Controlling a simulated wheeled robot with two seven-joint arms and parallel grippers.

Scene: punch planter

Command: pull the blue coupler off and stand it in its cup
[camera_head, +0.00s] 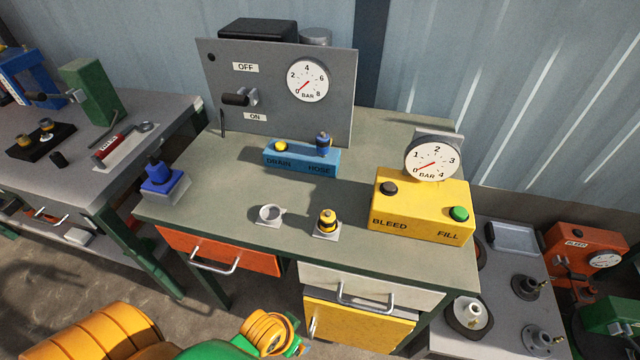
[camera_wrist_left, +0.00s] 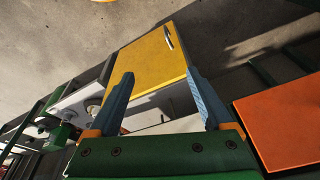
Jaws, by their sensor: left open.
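The blue coupler (camera_head: 323,144) stands upright on the right end of a blue block (camera_head: 300,165) marked DRAIN and HOSE. A small pale cup (camera_head: 271,215) stands empty on the bench in front of that block. A yellow and black coupler (camera_head: 327,220) stands on a pale base to the right of the empty cup. In the left wrist view my left gripper (camera_wrist_left: 160,73) is open, with nothing between its blue fingers. It is low in front of the bench, well away from the blue coupler. My right gripper is in neither view.
A yellow BLEED/FILL box (camera_head: 420,206) with a gauge stands at the right. A grey panel (camera_head: 275,100) with a lever and gauge stands behind the block. A blue knobbed item (camera_head: 160,178) sits at the left edge. The yellow cabinet door (camera_wrist_left: 158,55) fills the wrist view's middle.

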